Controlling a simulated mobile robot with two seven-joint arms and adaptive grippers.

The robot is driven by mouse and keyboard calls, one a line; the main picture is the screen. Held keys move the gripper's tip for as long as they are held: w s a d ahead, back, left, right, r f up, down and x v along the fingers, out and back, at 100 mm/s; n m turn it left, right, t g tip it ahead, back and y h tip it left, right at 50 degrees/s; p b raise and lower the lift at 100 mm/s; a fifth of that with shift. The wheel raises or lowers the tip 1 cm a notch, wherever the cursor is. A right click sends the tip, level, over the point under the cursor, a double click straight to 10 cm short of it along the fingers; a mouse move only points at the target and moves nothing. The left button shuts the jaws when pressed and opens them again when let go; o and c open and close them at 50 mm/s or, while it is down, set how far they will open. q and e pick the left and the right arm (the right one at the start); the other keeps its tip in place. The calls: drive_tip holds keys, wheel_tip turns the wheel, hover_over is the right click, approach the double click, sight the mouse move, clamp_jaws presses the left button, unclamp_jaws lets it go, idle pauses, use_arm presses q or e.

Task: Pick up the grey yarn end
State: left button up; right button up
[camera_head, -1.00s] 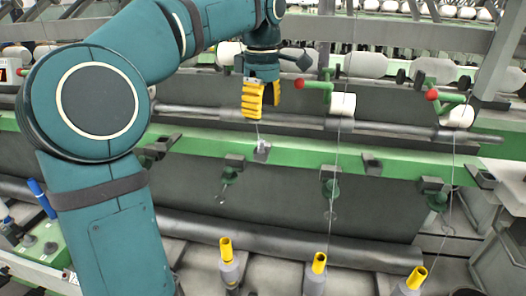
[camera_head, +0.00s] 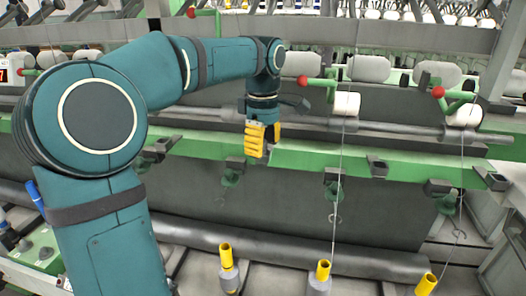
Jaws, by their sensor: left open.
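My left gripper (camera_head: 262,154), with ribbed yellow fingers, points down in front of the green rail at the middle of the frame. Its fingers look close together from this side but are apart, with nothing seen held between them. The grey yarn end cannot be made out now; the fingers cover the place on the rail where a thin strand and a small grey piece showed before. Below stands a grey bobbin (camera_head: 229,280) with a yellow top (camera_head: 226,254). No strand can be made out between it and the gripper. My right gripper is out of view.
Red-knobbed green levers (camera_head: 302,81) stick out beside the gripper.

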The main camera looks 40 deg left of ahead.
use_arm(q)
drive_tip(key=shift+c, duration=0.4)
clamp_jaws()
drive_tip(key=shift+r, duration=0.1)
wheel_tip(320, 180, up, 10)
drive_tip(key=p, duration=0.3)
